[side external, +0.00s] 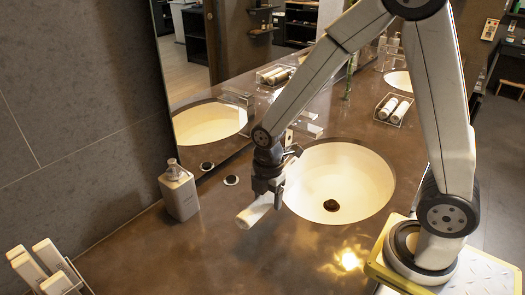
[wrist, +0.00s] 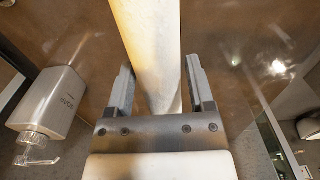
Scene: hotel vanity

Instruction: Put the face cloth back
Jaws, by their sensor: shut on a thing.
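The face cloth (side external: 254,212) is a white roll. My gripper (side external: 267,188) is shut on it, just left of the round sink basin. The roll sticks out of the jaws down and to the left, tilted, its end close to the brown counter. I cannot tell whether that end touches the counter. In the wrist view the pale roll (wrist: 150,40) runs from the top edge down between the two fingers of my gripper (wrist: 158,80).
A soap bottle (side external: 178,190) stands left of my gripper by the mirror; it also shows in the wrist view (wrist: 48,105). The sink basin (side external: 340,182) is right of my gripper. A holder with several white items (side external: 47,268) is at bottom left. The front counter is clear.

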